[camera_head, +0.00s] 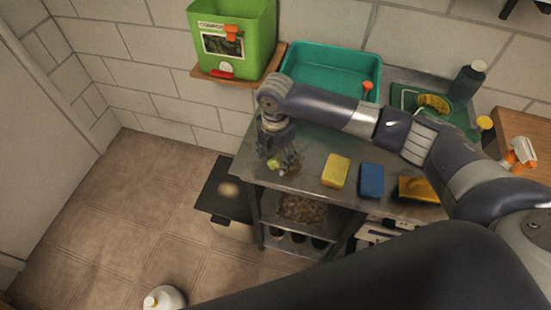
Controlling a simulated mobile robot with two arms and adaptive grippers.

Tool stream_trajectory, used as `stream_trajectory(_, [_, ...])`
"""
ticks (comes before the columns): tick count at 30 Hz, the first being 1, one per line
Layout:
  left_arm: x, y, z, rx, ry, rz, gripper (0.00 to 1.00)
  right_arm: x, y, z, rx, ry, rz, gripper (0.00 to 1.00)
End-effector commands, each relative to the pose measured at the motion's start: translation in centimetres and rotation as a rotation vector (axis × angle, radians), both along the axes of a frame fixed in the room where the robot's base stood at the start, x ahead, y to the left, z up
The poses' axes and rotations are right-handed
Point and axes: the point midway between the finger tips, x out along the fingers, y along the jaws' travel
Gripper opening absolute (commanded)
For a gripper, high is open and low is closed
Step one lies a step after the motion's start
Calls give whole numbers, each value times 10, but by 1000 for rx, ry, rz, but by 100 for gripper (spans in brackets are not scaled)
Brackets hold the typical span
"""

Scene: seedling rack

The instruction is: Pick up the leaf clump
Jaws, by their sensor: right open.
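My right gripper (279,167) reaches down over the left end of the grey metal table, with its fingers apart. A small brownish clump (294,171), which looks like the leaf clump, lies on the table at the fingertips. The fingers partly cover it, and I cannot tell whether they touch it. A small yellow-green piece (273,163) shows beside the fingers, close to the table's left edge. My left gripper is not in view.
On the table (315,150) are a yellow sponge (336,171), a blue sponge (371,180) and an orange-yellow item (416,189). A teal tub (335,72) stands behind. A green bin (232,38) sits on a wall shelf. A dark-lidded bin (225,188) stands left of the table.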

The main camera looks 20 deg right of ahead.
Motion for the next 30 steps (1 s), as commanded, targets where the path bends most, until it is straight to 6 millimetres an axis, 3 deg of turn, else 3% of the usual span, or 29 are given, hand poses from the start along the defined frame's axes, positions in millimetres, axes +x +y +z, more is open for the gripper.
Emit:
stream_trajectory(4, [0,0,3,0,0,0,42,0,0,-12,0,0,0,56])
stream_trajectory(11, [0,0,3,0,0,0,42,0,0,-14,1,-1,1,56])
stream_trajectory(12, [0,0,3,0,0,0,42,0,0,-14,1,-1,1,47])
stream_trajectory(17, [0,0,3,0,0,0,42,0,0,-13,1,-1,1,22])
stream_trajectory(30, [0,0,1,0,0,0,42,0,0,-11,1,-2,1,22])
